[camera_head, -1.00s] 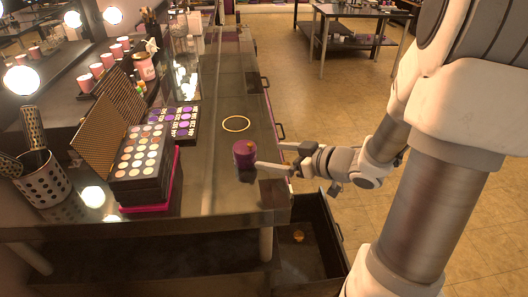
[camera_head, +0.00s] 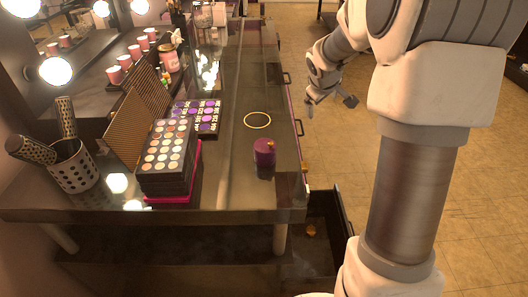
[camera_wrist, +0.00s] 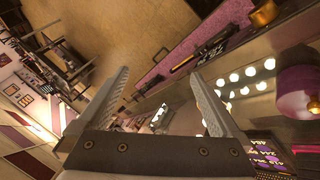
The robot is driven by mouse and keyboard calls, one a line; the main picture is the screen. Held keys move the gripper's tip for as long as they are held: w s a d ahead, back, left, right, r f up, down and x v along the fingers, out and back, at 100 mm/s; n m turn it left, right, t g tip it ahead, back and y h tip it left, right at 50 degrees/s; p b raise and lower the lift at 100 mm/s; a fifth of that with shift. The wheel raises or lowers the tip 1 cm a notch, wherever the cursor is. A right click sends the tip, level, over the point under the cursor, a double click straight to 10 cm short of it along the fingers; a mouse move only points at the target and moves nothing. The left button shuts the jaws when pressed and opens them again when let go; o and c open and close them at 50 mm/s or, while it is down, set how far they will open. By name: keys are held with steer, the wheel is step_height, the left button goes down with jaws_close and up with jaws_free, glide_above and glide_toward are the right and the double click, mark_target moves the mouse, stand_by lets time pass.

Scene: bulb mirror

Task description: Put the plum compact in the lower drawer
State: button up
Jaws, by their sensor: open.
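The plum compact (camera_head: 265,152), a short purple cylinder with a small gold piece on top, stands on the dark glossy tabletop near its right edge. Part of it also shows at the right of the wrist view (camera_wrist: 297,92). The lower drawer (camera_head: 342,212) is pulled out below the table's front right corner, with a small gold item (camera_head: 311,231) inside; my arm hides part of it. My gripper (camera_head: 309,108) is beyond the table's right edge, apart from the compact. In the wrist view its two fingers (camera_wrist: 160,88) are spread with nothing between them.
A gold ring outline (camera_head: 257,120) lies behind the compact. An eyeshadow palette stack (camera_head: 168,160), a purple palette (camera_head: 196,116) and a dotted brush cup (camera_head: 72,167) stand to the left before the lit mirror. Open floor (camera_head: 330,150) lies to the right.

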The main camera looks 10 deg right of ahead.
steer(key=s+a+r+n+g+y+p, duration=0.1)
steer(key=s+a+r+g+y, duration=0.2)
steer(key=a, duration=0.6)
steer(key=s+a+r+n+g+y+p, duration=0.1)
steer(key=s+a+r+g, duration=0.15)
steer(key=a+r, duration=0.45)
glide_toward(265, 145)
steer(key=shift+g, duration=0.35)
step_height(265, 145, down, 6)
steer(key=shift+a+r+b, duration=0.15)
steer(key=shift+a+b, duration=0.05)
steer(key=shift+b, duration=0.25)
steer(key=shift+w+f, duration=0.2)
steer(key=shift+f, duration=1.1)
steer(key=shift+w+f, duration=0.15)
steer(key=shift+f, duration=1.2)
steer(key=shift+r, duration=0.1)
steer(key=c, duration=1.5)
steer(key=shift+r, duration=0.1)
